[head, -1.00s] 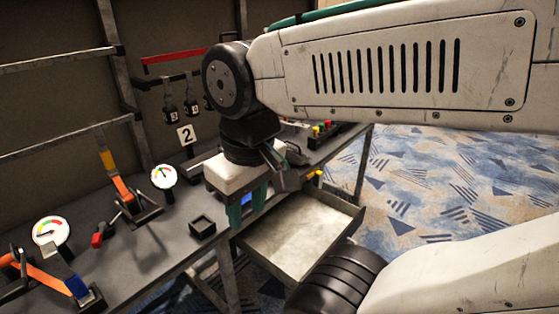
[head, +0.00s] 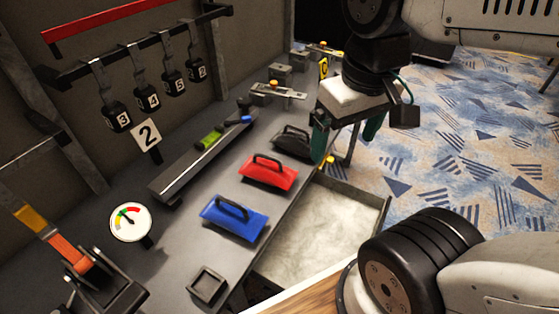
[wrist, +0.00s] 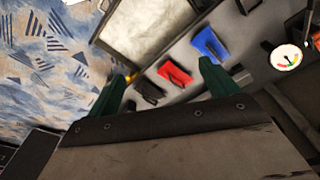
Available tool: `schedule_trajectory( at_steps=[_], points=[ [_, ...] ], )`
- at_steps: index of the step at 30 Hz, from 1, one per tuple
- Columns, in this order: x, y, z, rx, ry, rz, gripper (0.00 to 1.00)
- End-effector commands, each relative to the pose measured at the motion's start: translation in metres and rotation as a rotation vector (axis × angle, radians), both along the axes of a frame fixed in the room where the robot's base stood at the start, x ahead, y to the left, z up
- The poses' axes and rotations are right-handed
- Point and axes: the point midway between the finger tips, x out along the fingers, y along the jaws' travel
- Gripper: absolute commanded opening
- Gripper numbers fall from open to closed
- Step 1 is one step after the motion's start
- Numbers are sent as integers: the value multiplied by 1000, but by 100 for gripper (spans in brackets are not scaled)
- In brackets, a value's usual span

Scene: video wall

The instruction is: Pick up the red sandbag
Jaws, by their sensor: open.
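The red sandbag (head: 268,173), a flat pad with a black handle, lies on the dark bench between a blue sandbag (head: 234,217) and a black sandbag (head: 293,142). In the wrist view the red sandbag (wrist: 174,74) shows between my two green fingers, with the blue one (wrist: 209,44) to its right and the black one (wrist: 149,92) to its left. My gripper (head: 345,135) is open and empty, above and to the right of the red sandbag in the head view, near the bench's edge. Its fingers touch none of the sandbags.
An open drawer (head: 370,205) juts from the bench's front. A metal rail (head: 180,172) with green and blue pieces lies behind the sandbags. A gauge (head: 130,222), a small square tray (head: 207,285) and an orange lever (head: 68,250) stand to the left. Numbered weights (head: 150,97) hang behind.

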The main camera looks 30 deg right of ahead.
Motion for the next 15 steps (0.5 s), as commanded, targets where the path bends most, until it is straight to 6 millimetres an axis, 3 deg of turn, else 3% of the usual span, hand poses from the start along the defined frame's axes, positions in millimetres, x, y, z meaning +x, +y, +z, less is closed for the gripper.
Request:
schedule_trajectory(
  at_steps=[8, 15],
  points=[
    [74, 2, -24, -13, 39, 158, 85],
    [146, 7, -69, -23, 66, 323, 85]
  ],
)
